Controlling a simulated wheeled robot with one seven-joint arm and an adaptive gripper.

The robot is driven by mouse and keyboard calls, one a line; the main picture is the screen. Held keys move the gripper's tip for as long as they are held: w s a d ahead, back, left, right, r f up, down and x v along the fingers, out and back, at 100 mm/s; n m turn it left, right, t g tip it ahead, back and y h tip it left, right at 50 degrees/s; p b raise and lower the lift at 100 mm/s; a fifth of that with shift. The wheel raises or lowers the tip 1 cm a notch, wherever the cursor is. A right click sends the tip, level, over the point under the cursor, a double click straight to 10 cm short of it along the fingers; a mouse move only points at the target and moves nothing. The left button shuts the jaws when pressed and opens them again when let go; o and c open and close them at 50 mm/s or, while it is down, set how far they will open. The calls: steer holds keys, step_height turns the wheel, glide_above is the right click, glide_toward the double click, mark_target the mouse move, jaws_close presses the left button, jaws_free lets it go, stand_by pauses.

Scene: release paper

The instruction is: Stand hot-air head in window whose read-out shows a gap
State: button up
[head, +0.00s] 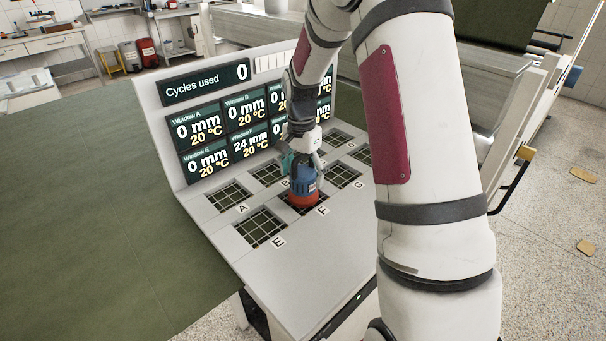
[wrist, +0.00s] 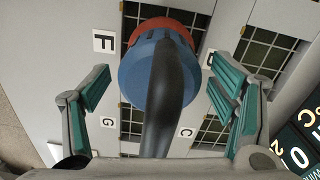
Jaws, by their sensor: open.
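The hot-air head (head: 304,183), blue with a red-orange base, stands upright at window F (head: 291,204) in the head view. The read-out for window F (head: 248,145) shows 24 mm and 20 °C. In the wrist view the hot-air head (wrist: 155,75) and its black handle lie between my gripper's fingers. My gripper (head: 303,158) is open around its upper part, and in the wrist view the green pads (wrist: 163,90) stand apart from it on both sides. The head covers most of window F.
The console has several grid windows, such as A (head: 229,196) and E (head: 261,228). Read-outs A (head: 196,127), B and E show 0 mm; my arm hides others. The cycles display (head: 206,82) reads 0. A green table top (head: 80,200) lies left.

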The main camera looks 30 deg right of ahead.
step_height(320, 180, up, 12)
steer(key=shift+w+a+f+b, duration=0.1)
steer(key=shift+b, duration=0.35)
steer(key=s+a+r+n+t, duration=0.1)
steer(key=s+a+r+n, duration=0.35)
steer(key=s+r, duration=0.2)
steer(key=s+a+n+t, duration=0.1)
steer(key=s+a+n, duration=0.2)
steer(key=s, duration=0.4)
steer(key=s+a+n+t, duration=0.1)
steer(key=s+a+n, duration=0.2)
steer(key=s, duration=0.4)
steer(key=s+a+r+n+t, duration=0.1)
steer(key=s+a+n, duration=0.2)
steer(key=s, duration=0.4)
steer(key=shift+a+t, duration=0.4)
steer(key=shift+a, duration=0.1)
steer(key=shift+s+d+r+n, duration=0.1)
steer(key=shift+n, duration=0.15)
